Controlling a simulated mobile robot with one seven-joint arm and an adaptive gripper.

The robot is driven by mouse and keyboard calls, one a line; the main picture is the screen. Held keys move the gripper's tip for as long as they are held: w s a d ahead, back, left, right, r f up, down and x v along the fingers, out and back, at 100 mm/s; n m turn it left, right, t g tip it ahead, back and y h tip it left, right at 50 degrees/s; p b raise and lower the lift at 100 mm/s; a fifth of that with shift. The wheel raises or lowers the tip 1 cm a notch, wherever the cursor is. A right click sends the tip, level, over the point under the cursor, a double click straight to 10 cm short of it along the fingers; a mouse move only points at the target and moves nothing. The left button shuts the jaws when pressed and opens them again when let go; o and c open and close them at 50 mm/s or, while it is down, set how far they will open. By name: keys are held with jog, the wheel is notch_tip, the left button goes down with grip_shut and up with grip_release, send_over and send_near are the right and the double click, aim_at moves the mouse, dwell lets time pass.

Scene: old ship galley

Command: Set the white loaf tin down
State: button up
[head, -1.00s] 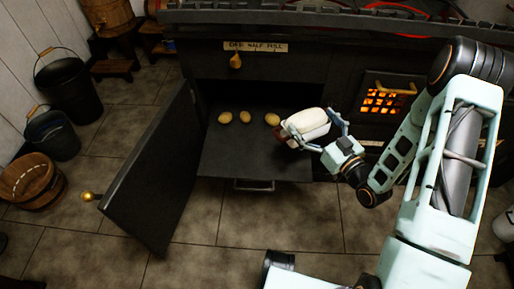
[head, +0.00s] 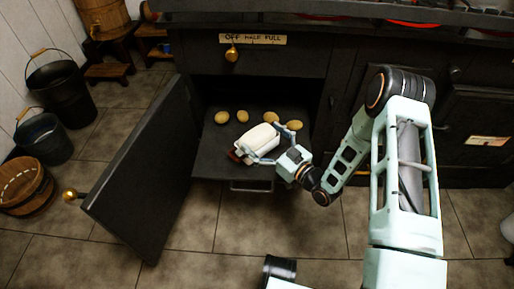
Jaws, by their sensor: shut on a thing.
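The white loaf tin (head: 257,138) is over the front part of the dark pulled-out shelf (head: 212,168) of the open oven. It is a pale, rounded block, with a brown piece at its near left end. My gripper (head: 265,146) reaches in from the right and is shut on the tin, with a finger along each side. The tin looks low over the shelf. I cannot tell whether its underside touches it. The far finger is partly hidden by the tin.
Several potatoes (head: 243,116) lie in a row on the shelf behind the tin. The oven door (head: 140,175) stands open at the left, its brass knob (head: 70,195) sticking out. A handle (head: 250,186) is below the shelf's front edge. Bare shelf shows left of the tin.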

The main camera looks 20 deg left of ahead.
jog(key=shift+w+a+f, duration=0.3)
jog(key=shift+a+f, duration=0.35)
jog(key=shift+f, duration=0.15)
jog(key=f, duration=0.1)
jog(key=f+b, duration=0.2)
jog(key=shift+w+a+f, duration=0.1)
jog(key=shift+a+f, duration=0.15)
jog(key=shift+f, duration=0.05)
jog(key=shift+r, duration=0.1)
jog(key=o, duration=1.3)
jog(key=shift+f, duration=0.2)
jog(key=shift+r, duration=0.15)
jog(key=p+v, duration=0.3)
jog(key=v, duration=0.9)
jog(key=shift+d+p, duration=0.15)
jog(key=shift+p, duration=0.15)
